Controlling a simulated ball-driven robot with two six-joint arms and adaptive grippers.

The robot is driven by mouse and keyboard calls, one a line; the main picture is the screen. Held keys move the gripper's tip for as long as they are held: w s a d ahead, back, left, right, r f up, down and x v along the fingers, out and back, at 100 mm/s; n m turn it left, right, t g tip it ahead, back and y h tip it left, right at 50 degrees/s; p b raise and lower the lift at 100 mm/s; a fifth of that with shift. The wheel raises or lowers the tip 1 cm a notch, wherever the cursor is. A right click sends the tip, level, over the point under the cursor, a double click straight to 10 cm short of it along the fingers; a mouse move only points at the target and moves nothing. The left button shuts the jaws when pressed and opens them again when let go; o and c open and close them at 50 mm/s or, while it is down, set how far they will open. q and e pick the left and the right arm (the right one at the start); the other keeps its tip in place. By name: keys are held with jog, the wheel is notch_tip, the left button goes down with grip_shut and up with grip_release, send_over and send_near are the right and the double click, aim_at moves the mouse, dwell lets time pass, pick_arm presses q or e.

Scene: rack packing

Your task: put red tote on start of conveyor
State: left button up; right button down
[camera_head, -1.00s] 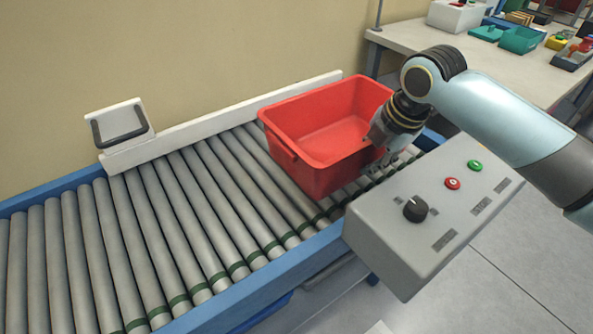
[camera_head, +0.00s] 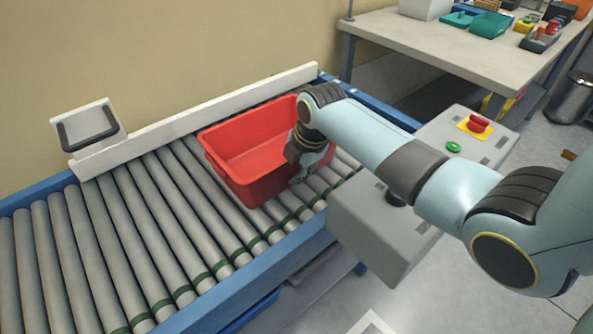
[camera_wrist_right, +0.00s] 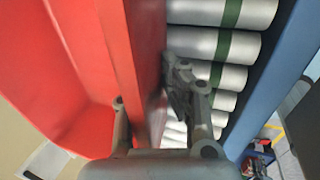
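The red tote (camera_head: 245,150) sits upright and looks empty on the rollers of the conveyor (camera_head: 130,230), close to the white back rail. My right gripper (camera_head: 305,165) is at the tote's right end, its fingers low and partly hidden by the arm. In the right wrist view, the gripper's fingers (camera_wrist_right: 150,95) lie on either side of the tote's red wall (camera_wrist_right: 138,50), one inside and one outside, and look closed on it. My left gripper is not in view.
A grey control box (camera_head: 385,225) with a green button and a red stop button stands at the conveyor's front right. A white rail (camera_head: 200,118) runs along the wall side. Rollers left of the tote are clear. A table (camera_head: 440,45) with bins is behind right.

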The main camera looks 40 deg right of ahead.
jog(key=shift+f, duration=0.1)
jog(key=c, duration=1.5)
grip_release()
jog(key=p+v, duration=0.2)
jog(key=v, duration=1)
